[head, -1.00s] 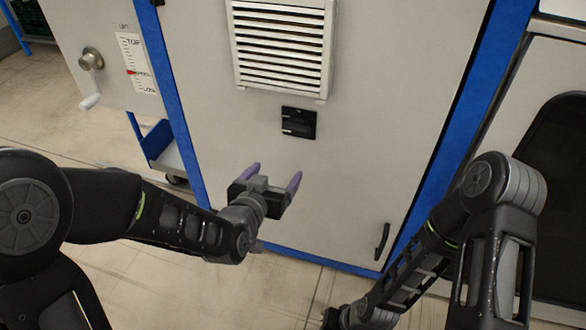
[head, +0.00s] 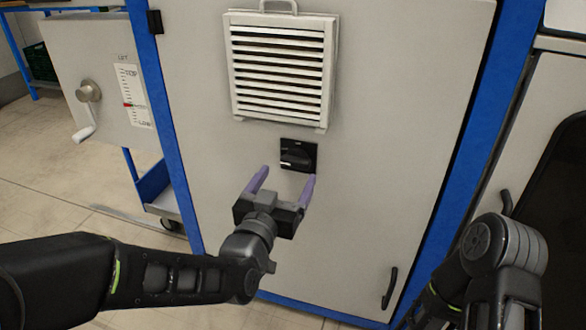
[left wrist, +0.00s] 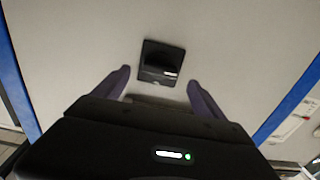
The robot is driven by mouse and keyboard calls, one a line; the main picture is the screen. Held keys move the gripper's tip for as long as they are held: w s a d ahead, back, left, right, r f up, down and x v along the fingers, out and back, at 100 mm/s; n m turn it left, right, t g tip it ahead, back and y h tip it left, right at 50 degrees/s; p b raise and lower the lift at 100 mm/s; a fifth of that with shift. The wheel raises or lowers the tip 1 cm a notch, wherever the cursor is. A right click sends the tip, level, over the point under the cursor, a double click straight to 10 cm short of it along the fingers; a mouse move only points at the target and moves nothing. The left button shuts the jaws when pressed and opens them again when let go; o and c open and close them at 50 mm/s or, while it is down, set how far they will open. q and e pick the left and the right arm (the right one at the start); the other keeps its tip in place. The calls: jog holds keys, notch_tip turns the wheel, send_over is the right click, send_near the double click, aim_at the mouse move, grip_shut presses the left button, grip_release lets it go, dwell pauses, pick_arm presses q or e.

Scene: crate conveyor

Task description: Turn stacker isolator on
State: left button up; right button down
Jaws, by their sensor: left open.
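The stacker isolator is a small black square switch (head: 298,155) on the grey cabinet door, below the vent. Its knob looks roughly horizontal in the head view. It also shows in the left wrist view (left wrist: 162,62), ahead of and between the fingers. My left gripper (head: 282,180) is open and empty, with purple fingers pointing at the cabinet just below the switch. The fingers also show in the left wrist view (left wrist: 160,82); they look apart from the switch. My right arm is at the lower right of the head view; its gripper is out of the frame.
A white louvred vent (head: 280,68) sticks out above the switch. A door handle (head: 389,288) is at the lower right of the door. A crank panel with a lift scale (head: 132,95) stands at the left. The door around the switch is bare.

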aim_at(294, 165)
pick_arm(q)
jog(key=b+x, duration=0.1)
jog(key=x, duration=0.4)
jog(key=shift+w, duration=0.1)
jog(key=c, duration=1.4)
